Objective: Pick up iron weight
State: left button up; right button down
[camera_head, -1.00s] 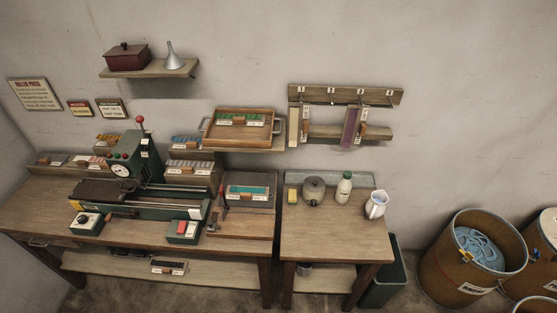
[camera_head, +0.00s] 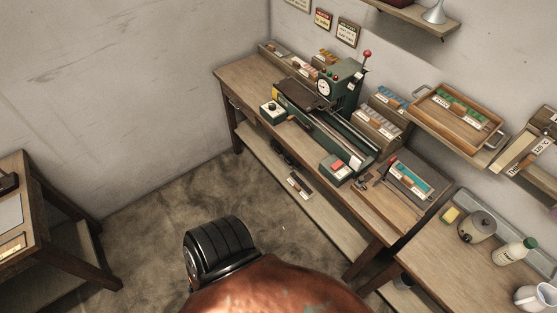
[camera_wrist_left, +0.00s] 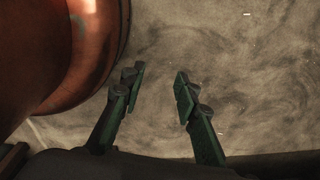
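I cannot pick out the iron weight for sure in either view. Dark items (camera_head: 299,185) lie on the lower shelf of the long workbench in the head view, too small to identify. My left gripper (camera_wrist_left: 157,88) shows in the left wrist view, with its two green-padded fingers apart and nothing between them. Below it is bare grey floor. In the head view, part of my own arm shows at the bottom, but neither gripper does.
The long workbench (camera_head: 250,82) holds a green machine (camera_head: 340,85). A wooden tray (camera_head: 455,115) is on the right, above a side table (camera_head: 440,262) with a pot, bottle and jug. Another table (camera_head: 50,215) stands at left. The floor between is clear.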

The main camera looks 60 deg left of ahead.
aim_at(287, 159)
jog(key=u, duration=2.2)
jog(key=k, duration=0.5)
jog(key=u, duration=0.8)
jog(key=i, duration=1.2)
jog(key=z, duration=1.15)
jog(key=i, duration=0.9)
jog(key=z, duration=0.9)
